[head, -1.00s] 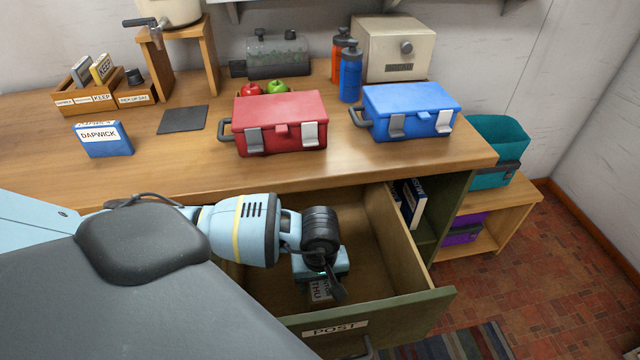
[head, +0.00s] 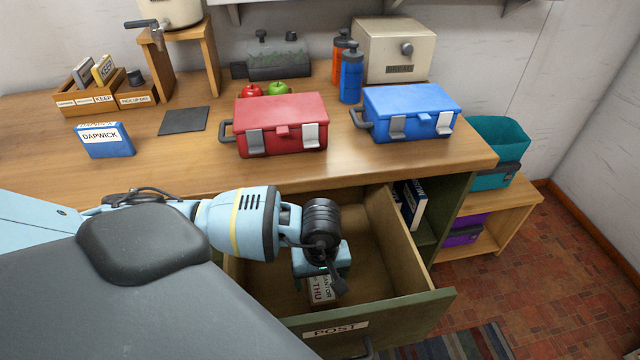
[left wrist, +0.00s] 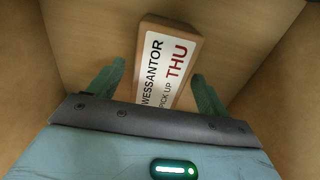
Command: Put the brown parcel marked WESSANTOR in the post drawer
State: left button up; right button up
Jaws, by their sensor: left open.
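The post drawer (head: 420,308) under the counter is pulled open, with a POST label on its green front. The brown parcel (left wrist: 148,26) with a white WESSANTOR label, also reading PICK UP THU, lies inside it. In the head view the parcel (head: 318,291) is partly hidden by my left gripper (head: 325,285). My left gripper (left wrist: 160,85) is open in the drawer, its two fingers to either side of the parcel's near end, with gaps visible between them and the parcel. The near end of the parcel is hidden by the gripper body. My right gripper is not in view.
On the counter (head: 190,180) stand a red case (head: 285,110), a blue case (head: 415,108) and a blue DAPWICK box (head: 105,142). A shelf with books (head: 413,200) is right of the drawer. The drawer walls are close around my left gripper.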

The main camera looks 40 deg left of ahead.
aim_at(320, 281)
pick_arm(q)
notch_tip(320, 281, up, 10)
dwell(0.3)
jog(key=shift+f, duration=0.15)
